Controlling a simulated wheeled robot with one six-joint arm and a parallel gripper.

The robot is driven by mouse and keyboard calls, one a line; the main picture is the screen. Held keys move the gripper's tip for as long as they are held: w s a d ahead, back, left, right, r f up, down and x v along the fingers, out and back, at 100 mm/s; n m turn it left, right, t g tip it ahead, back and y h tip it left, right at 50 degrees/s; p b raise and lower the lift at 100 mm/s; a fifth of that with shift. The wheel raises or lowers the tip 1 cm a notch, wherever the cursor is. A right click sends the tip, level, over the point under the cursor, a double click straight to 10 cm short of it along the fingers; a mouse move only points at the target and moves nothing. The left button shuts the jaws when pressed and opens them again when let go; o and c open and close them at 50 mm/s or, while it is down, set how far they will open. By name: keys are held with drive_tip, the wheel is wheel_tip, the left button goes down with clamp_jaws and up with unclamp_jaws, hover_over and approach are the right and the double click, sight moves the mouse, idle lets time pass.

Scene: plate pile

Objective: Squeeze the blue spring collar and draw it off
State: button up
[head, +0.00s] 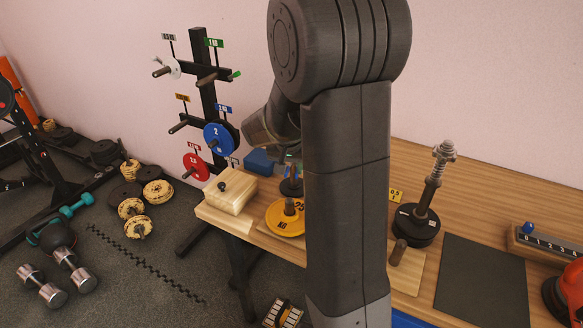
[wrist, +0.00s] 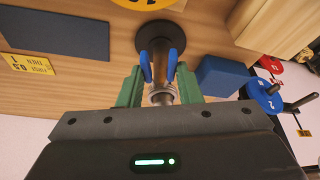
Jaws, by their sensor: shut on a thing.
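In the wrist view the blue spring collar (wrist: 145,68) shows as two blue grips on either side of a metal post (wrist: 161,92). The green fingers of my gripper (wrist: 159,80) stand outside the two grips and are shut on them. The post rises from a round black base (wrist: 179,33) on the wooden table. The collar still appears to be around the post; its coil is hard to make out. In the head view my arm hides most of the gripper and collar; the black base (head: 291,188) shows at the arm's left edge.
A yellow plate (head: 284,222) lies near the black base. A wooden box (head: 231,192) and a blue block (head: 258,162) are to its left. Another post with black plates (head: 416,226) stands to the right, near a dark mat (head: 481,285). A plate rack (head: 208,95) stands behind.

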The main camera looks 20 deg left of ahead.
wheel_tip(320, 180, up, 6)
drive_tip(key=p, duration=0.4)
drive_tip(key=shift+r, duration=0.25)
idle(0.5)
drive_tip(key=shift+s, duration=0.1)
